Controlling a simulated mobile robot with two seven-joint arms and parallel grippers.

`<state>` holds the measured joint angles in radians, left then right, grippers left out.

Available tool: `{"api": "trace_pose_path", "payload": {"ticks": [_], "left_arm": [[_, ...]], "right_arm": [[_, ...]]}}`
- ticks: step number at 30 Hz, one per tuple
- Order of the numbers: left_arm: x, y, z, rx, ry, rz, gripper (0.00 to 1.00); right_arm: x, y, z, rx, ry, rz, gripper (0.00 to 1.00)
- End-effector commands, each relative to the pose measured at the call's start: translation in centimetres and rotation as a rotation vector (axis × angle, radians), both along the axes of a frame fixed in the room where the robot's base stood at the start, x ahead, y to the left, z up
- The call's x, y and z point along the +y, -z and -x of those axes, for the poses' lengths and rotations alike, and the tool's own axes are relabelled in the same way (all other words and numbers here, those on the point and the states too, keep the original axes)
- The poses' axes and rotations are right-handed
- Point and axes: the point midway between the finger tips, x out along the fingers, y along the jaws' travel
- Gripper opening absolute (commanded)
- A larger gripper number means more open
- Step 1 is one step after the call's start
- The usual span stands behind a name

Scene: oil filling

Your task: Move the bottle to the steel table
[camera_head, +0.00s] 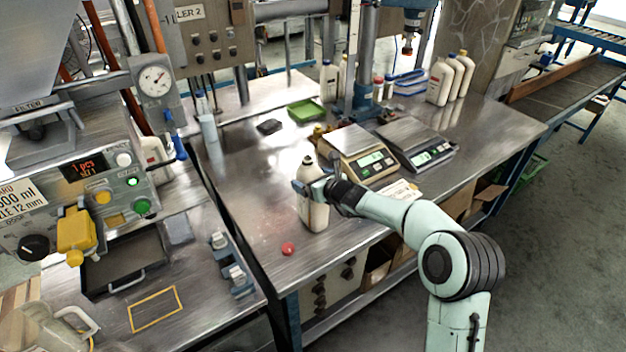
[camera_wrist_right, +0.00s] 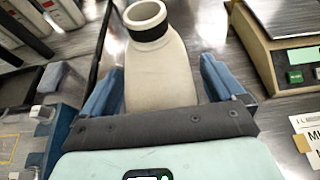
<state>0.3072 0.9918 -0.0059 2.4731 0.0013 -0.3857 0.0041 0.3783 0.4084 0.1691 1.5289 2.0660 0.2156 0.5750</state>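The bottle (camera_head: 313,211) is cream-white with an open, dark-ringed neck. It stands about upright at the front left part of the steel table (camera_head: 258,218), and its base appears to be on or very close to the top. My right gripper (camera_head: 312,186) reaches in from the right with its fingers on either side of the bottle's upper body. In the right wrist view the bottle (camera_wrist_right: 160,75) fills most of the space between the blue fingers (camera_wrist_right: 163,88); whether both press on it is unclear. My left gripper is not in view.
A red cap (camera_head: 288,249) lies near the table's front edge. Two scales (camera_head: 358,152) (camera_head: 416,142) stand right of the bottle. A green tray (camera_head: 306,110) and more bottles (camera_head: 440,80) are farther back. The filling machine (camera_head: 95,180) is at the left, across a gap.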

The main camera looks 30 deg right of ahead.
Motion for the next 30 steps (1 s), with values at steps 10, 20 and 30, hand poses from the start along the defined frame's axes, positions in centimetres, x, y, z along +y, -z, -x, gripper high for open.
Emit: {"api": "trace_pose_path", "payload": {"ticks": [10,20,30], "left_arm": [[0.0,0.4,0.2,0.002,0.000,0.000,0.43],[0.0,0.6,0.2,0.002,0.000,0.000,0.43],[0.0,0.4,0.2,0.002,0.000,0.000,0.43]], "right_arm": [[-0.3,-1.5,2.9,-0.002,0.001,0.002,0.95],[-0.8,-4.2,9.1,-0.001,0.001,0.003,0.95],[-0.9,-4.9,11.1,0.000,0.000,-0.001,0.95]]}}
